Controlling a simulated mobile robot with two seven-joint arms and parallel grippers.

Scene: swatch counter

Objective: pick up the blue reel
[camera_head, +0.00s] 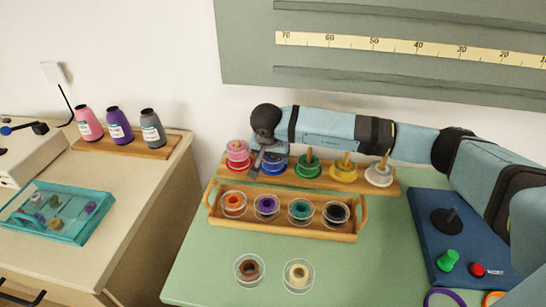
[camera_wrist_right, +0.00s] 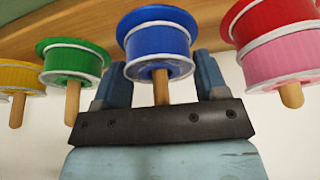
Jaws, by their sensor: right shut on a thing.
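The blue reel (camera_head: 275,167) sits on a wooden peg of the back rack, between the pink and green reels. In the right wrist view the blue reel (camera_wrist_right: 158,44) has pale rims, and its peg sticks out through the middle. More blue shows behind it, against the rack. My right gripper (camera_head: 262,162) reaches in from the right along the wall. Its fingers (camera_wrist_right: 160,80) stand on either side of the blue reel, shut on it. The gripper hides part of the reel in the head view. My left gripper is out of view.
Pink (camera_head: 238,152), green (camera_head: 308,167), yellow (camera_head: 344,170) and white (camera_head: 379,174) reels share the rack (camera_head: 393,187). A wooden tray (camera_head: 285,232) with several reels stands in front. Two loose reels lie nearer. A blue board (camera_head: 428,215) is at right. Green counter is bare at front left.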

